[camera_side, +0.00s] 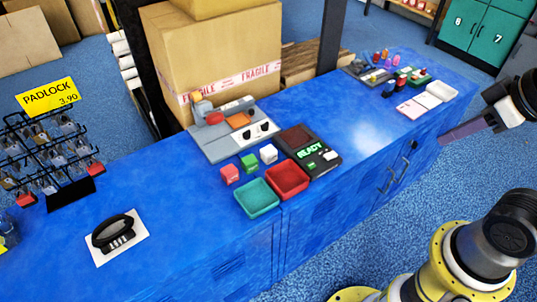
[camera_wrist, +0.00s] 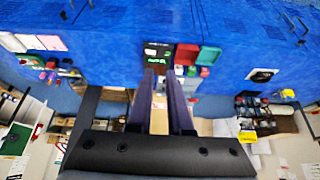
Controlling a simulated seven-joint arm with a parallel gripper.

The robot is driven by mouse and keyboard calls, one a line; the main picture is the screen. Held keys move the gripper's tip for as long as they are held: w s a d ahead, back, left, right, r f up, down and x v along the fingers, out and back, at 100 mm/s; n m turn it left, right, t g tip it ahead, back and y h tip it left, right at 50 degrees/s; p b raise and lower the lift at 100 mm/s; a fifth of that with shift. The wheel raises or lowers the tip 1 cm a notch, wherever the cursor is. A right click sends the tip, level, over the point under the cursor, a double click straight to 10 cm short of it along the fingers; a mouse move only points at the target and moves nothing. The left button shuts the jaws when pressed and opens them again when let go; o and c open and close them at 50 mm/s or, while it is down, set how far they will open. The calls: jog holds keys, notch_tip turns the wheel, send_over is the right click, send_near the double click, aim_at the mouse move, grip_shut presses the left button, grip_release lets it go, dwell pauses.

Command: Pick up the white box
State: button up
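The white box (camera_side: 268,154) is a small cube on the blue counter. It stands at the right end of a short row with a green cube (camera_side: 249,163) and a red cube (camera_side: 230,174), behind the red and green trays. In the wrist view the cubes are tiny, and the white one is partly lost near a fingertip. My gripper (camera_wrist: 160,73) shows two long purple fingers apart with nothing held between them. In the side view a purple finger (camera_side: 462,132) is at the right, beyond the counter's front edge and far from the white box.
A red tray (camera_side: 305,185) and a green tray (camera_side: 258,209) lie in front of the cubes. A black device reading READY (camera_side: 329,162) stands to the right, a grey machine (camera_side: 210,143) behind. Large cartons (camera_side: 238,60) rise at the back.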

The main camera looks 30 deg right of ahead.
jog(key=o, duration=1)
jog(key=shift+c, duration=0.2)
